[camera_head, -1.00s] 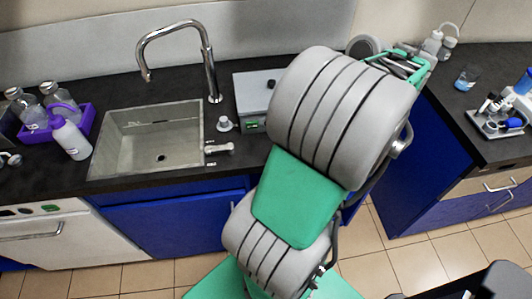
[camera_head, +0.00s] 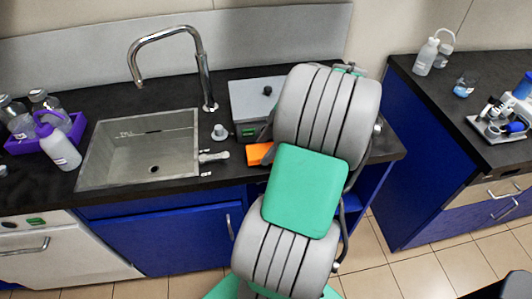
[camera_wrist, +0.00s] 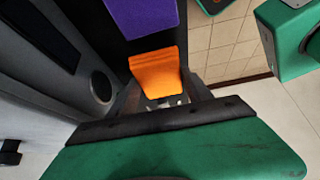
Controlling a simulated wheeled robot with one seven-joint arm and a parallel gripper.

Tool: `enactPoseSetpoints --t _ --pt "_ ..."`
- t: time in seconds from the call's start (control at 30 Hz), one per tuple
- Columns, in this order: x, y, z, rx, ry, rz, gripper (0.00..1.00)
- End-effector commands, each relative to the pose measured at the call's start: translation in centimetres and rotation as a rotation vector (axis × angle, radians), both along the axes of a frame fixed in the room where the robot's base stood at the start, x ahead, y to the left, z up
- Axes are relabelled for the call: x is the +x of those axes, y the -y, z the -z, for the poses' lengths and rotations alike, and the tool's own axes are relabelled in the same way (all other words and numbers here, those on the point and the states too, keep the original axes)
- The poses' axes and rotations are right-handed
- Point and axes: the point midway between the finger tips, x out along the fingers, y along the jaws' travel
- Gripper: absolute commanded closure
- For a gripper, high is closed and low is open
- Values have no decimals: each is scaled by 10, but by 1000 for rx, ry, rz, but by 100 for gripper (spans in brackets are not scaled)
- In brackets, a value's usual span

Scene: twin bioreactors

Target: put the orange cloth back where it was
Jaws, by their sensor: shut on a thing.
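The orange cloth (camera_head: 260,153) shows in the head view as a small patch at the left edge of my arm, near the counter's front and just in front of the grey device. The rest of it is hidden behind my arm. In the wrist view the orange cloth (camera_wrist: 157,70) hangs between the dark fingers of my gripper (camera_wrist: 160,96), which is shut on it. In the head view my arm covers most of the gripper. I cannot tell whether the cloth touches the counter.
A grey device (camera_head: 255,97) stands on the counter right of the sink (camera_head: 140,150). A tap (camera_head: 205,70) rises behind the sink. A purple item (camera_wrist: 140,15) lies beyond the cloth in the wrist view. A gap separates this counter from the right one (camera_head: 430,85).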

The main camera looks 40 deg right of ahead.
Motion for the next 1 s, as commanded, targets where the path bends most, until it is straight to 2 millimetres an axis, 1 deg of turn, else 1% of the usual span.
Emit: enactPoseSetpoints --t 0.03,0.1,0.33,0.43,0.47,0.7,0.9,1.0 --pt "-1 -1 10 2 -2 1 86" --pt "-1 0 16 1 -1 2 86" --pt "-1 0 17 0 1 0 86" --pt "-1 0 21 0 1 0 86" --pt "-1 0 19 0 1 0 40" --pt "-1 0 19 0 1 0 20" --pt "-1 0 19 0 0 1 20" --pt "-1 1 14 0 0 1 20"
